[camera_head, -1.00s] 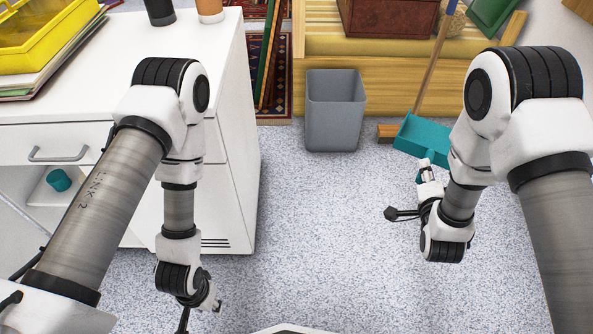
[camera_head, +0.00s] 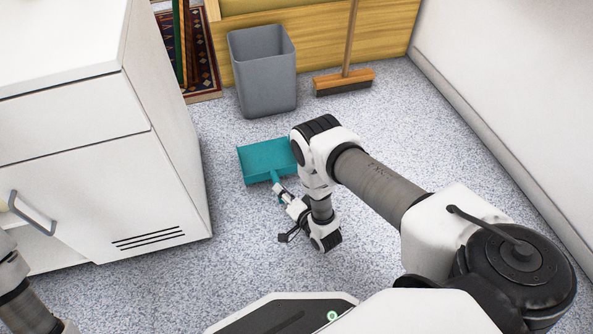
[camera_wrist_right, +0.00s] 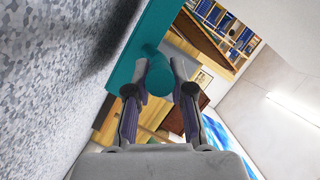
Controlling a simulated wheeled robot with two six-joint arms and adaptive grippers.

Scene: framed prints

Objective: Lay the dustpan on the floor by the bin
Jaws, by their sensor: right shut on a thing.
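The teal dustpan (camera_head: 264,161) is low over the speckled floor, in front of the grey bin (camera_head: 263,72) in the head view. Whether its pan touches the floor I cannot tell. My right gripper (camera_head: 279,190) is shut on the dustpan's handle, on the near side of the pan. In the right wrist view the teal handle (camera_wrist_right: 158,75) sits between the two fingers, with the teal pan beyond it, close to the floor. Part of the pan's right side is hidden by my right arm. Only a piece of my left arm shows at the lower left; its gripper is out of view.
A white cabinet (camera_head: 95,150) stands at the left. A broom (camera_head: 343,82) stands upright against the wooden bench (camera_head: 390,35), right of the bin. A white wall (camera_head: 510,70) bounds the right side. Floor between the cabinet and my right arm is clear.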

